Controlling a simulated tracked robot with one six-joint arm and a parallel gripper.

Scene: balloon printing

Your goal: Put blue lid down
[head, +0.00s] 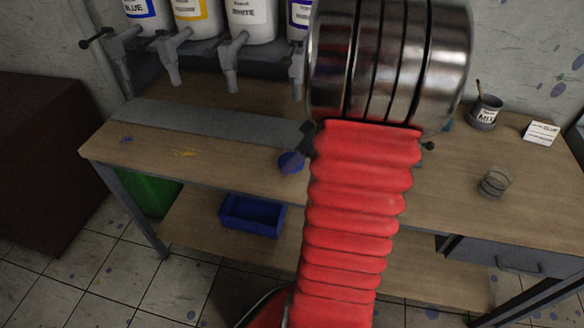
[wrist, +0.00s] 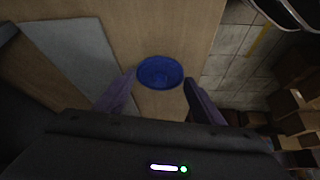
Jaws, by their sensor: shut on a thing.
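The blue lid (wrist: 160,72) is a round blue disc with a raised rim. In the wrist view it lies between the two fingertips of my gripper (wrist: 158,88), which is shut on it. In the head view the blue lid (head: 291,162) shows just left of my red arm, over the front part of the wooden table (head: 230,150). The dark gripper fingers (head: 300,150) are partly hidden behind my arm. I cannot tell whether the lid touches the tabletop.
Paint dispensers (head: 250,20) with taps stand at the back. A grey strip (head: 210,122) lies before them. A mixing can (head: 485,112), a white card box (head: 541,132) and a glass (head: 494,183) stand at the right. A blue bin (head: 252,215) sits on the lower shelf.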

